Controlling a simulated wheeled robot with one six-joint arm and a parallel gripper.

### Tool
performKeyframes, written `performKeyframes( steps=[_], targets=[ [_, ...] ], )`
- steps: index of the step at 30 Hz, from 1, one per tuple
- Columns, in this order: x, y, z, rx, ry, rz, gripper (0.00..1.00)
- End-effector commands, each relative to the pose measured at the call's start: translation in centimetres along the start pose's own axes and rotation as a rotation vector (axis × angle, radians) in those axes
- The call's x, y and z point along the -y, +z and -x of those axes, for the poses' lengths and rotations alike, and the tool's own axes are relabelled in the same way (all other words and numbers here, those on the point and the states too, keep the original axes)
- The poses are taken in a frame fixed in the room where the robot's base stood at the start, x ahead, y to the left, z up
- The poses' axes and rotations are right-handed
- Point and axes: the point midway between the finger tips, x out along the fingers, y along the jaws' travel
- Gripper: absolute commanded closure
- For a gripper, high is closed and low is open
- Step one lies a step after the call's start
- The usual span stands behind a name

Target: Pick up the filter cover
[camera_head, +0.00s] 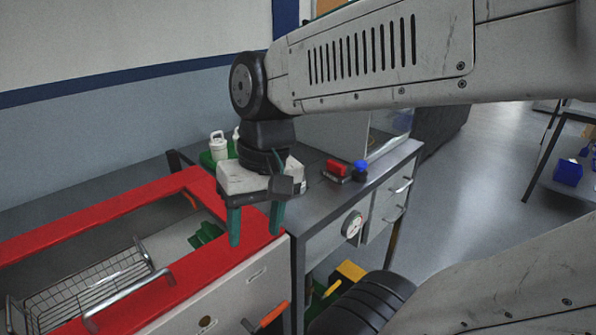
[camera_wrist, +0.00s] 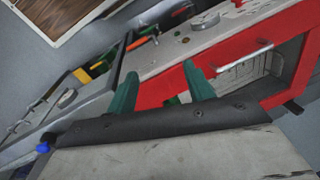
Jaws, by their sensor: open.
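My gripper (camera_head: 256,228) is open and empty, with its two green fingers pointing down over the right end of a red-rimmed housing (camera_head: 105,218). In the wrist view, my gripper (camera_wrist: 159,74) has its fingers apart, with the red rim (camera_wrist: 155,93) beyond them. No part can be named the filter cover with certainty. A white lidded part with a handle (camera_head: 218,146) stands at the back of the grey bench. A green part (camera_head: 205,235) lies inside the housing, left of my fingers. My gripper partly hides the bench behind it.
A wire basket (camera_head: 85,290) with metal handles sits in the housing. A dial (camera_head: 352,224) is on the bench front. Open floor (camera_head: 460,180) lies right.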

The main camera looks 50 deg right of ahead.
Motion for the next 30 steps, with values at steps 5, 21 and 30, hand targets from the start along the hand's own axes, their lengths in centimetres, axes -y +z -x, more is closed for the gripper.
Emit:
performKeyframes(
  steps=[5,21,30],
  targets=[
    [-0.4,-6.6,-1.0,0.118,-0.287,-0.571,0.48],
    [-23.6,-24.9,-2.3,0.261,-1.229,-2.042,0.48],
    [-26.3,-26.8,-3.4,0.269,-1.335,-2.153,0.48]
  ],
)
